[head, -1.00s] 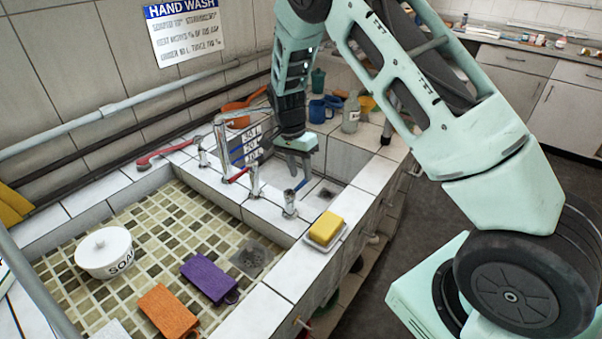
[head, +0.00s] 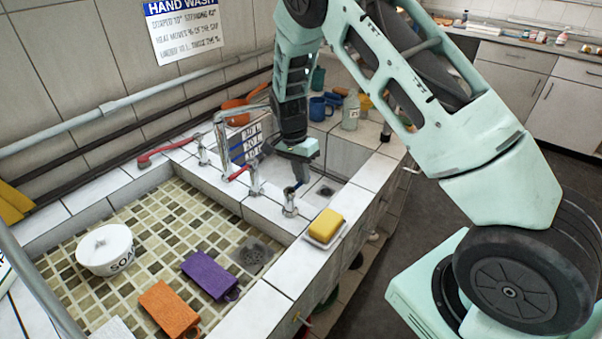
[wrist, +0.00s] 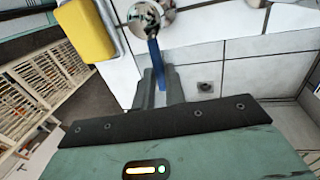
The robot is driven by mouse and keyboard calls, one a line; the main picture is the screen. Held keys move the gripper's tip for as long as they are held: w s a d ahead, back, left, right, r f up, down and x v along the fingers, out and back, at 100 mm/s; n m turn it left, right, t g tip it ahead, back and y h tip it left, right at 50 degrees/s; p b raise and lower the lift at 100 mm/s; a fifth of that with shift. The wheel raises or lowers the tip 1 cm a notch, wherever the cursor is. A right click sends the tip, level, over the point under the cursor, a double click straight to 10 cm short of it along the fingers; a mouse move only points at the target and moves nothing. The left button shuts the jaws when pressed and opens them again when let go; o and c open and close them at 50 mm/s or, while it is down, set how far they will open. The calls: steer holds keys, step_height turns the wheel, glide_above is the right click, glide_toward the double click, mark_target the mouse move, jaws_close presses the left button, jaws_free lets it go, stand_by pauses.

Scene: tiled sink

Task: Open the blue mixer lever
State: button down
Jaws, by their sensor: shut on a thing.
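The blue mixer lever (wrist: 156,62) runs from the round chrome mixer body (wrist: 145,22) in between my gripper's two grey fingers. My gripper (wrist: 158,88) is shut on the lever's outer part. In the head view, my gripper (head: 301,174) points down at the chrome mixer (head: 290,206) on the tiled ledge between the two basins. There the lever (head: 291,190) shows only as a small blue strip, partly hidden by the fingers.
A yellow sponge (head: 327,225) on a white dish sits close to the mixer's right. Red-levered taps (head: 238,174) stand to the left. The large basin holds a soap bowl (head: 104,249), a purple sponge (head: 208,275) and an orange sponge (head: 169,309).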

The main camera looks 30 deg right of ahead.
steer(key=shift+s, duration=0.1)
steer(key=s+a+m+t+y+p, duration=0.1)
steer(key=s+m+p, duration=0.4)
steer(key=m, duration=1.2)
steer(key=shift+s+a+y+p, duration=0.35)
steer(key=shift+s+a+y, duration=0.25)
steer(key=shift+s+y, duration=0.45)
steer(key=shift+s, duration=0.1)
steer(key=c, duration=1.5)
jaws_free()
steer(key=shift+o, duration=0.2)
steer(key=shift+r, duration=0.1)
